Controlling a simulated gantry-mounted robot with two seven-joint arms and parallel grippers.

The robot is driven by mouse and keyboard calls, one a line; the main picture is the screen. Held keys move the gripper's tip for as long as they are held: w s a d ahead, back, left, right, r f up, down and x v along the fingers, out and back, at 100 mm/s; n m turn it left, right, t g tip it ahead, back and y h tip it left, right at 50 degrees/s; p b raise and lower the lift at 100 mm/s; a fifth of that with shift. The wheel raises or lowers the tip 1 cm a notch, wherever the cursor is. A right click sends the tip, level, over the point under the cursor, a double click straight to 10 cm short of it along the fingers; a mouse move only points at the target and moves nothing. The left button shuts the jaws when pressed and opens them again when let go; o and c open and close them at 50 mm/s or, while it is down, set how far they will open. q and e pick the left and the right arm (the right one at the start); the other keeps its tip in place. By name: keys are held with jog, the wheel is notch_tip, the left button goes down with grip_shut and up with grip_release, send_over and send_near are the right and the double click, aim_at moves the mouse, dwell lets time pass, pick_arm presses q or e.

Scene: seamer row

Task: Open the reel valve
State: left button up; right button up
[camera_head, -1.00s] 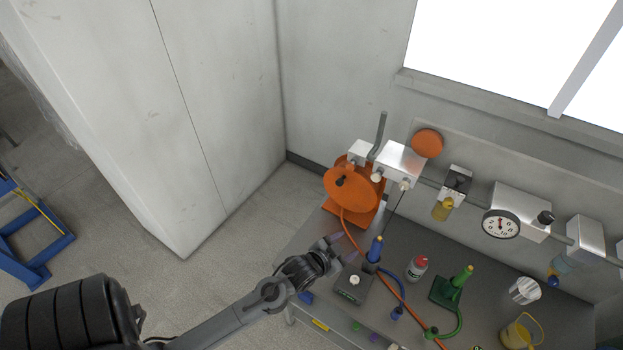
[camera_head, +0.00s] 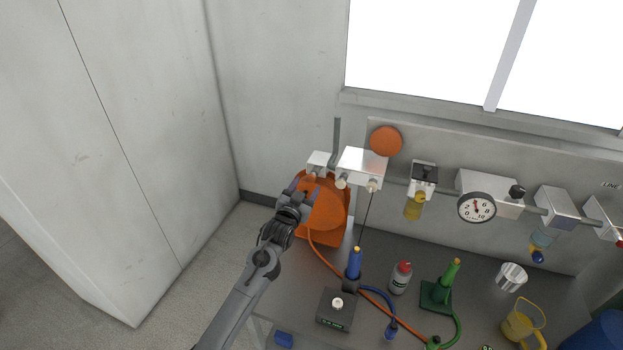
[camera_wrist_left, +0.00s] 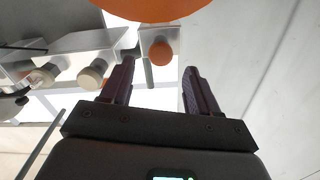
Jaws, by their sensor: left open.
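The orange hose reel (camera_head: 328,212) stands at the back left corner of the bench, with an orange hose running down from it. Small metal blocks sit above it: a small one (camera_head: 320,160) beside an upright grey bar, and a larger one (camera_head: 362,166) with pale round knobs below. My right gripper is not in view.
A round orange disc (camera_head: 386,141) is on the wall. A gauge (camera_head: 477,207) and yellow-bowled unit (camera_head: 414,206) follow along the pipe. A blue-handled tool (camera_head: 354,263), red-capped bottle (camera_head: 400,278) and green tool (camera_head: 447,280) stand on the bench. A tall pale cabinet (camera_head: 120,150) is left.

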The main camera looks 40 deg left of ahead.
aim_at(311, 179)
pick_arm(q)
jog(key=shift+x, duration=3.1)
